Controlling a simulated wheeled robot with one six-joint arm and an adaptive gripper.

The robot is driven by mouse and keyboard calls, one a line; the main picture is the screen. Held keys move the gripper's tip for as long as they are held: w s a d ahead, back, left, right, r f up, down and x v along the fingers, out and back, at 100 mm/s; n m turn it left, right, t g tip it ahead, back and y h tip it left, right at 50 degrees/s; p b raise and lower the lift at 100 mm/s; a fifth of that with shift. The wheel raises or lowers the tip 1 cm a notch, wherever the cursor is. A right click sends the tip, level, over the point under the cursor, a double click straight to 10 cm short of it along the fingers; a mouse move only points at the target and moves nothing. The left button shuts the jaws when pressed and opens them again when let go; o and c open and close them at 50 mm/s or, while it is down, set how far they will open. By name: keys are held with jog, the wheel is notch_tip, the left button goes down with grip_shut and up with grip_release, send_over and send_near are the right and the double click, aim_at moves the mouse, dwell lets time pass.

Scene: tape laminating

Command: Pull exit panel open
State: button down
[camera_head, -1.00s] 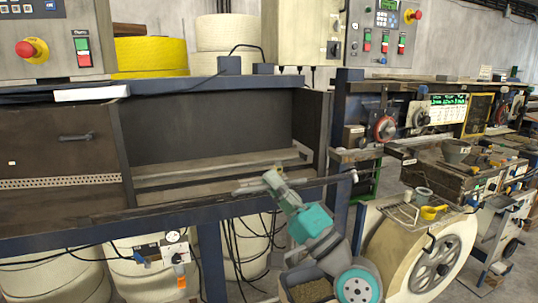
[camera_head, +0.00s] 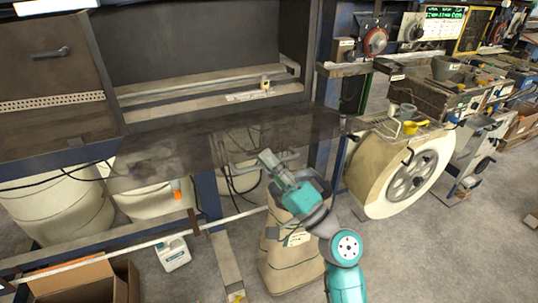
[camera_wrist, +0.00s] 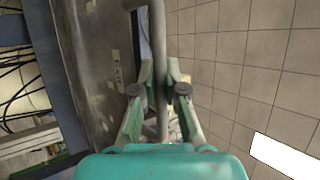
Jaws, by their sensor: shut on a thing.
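The exit panel (camera_head: 165,158) is a dark, glossy sheet that sticks out from the front of the machine, below its open bay. In the wrist view the panel's worn grey-brown face (camera_wrist: 95,55) runs along the left. Its grey bar handle (camera_wrist: 159,45) stands out from that face. My teal gripper (camera_head: 264,160) is at the panel's front edge in the head view. In the wrist view both fingers of my gripper (camera_wrist: 160,90) close around the handle bar from either side. My gripper hides part of the handle.
A beige sack-like container (camera_head: 290,260) stands on the floor below my gripper. A cream spoked wheel housing (camera_head: 390,175) is to the right. A white jug (camera_head: 173,253) and cardboard box (camera_head: 75,282) are at lower left. Grey floor is clear at lower right.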

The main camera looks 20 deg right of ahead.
jog(key=shift+r, duration=0.1)
jog(key=c, duration=1.2)
grip_release()
jog(key=shift+s, duration=0.1)
jog(key=shift+s+d+f, duration=0.15)
jog(key=shift+f, duration=0.05)
jog(key=v, duration=1.1)
jog(key=shift+s, duration=0.25)
jog(key=shift+d, duration=0.1)
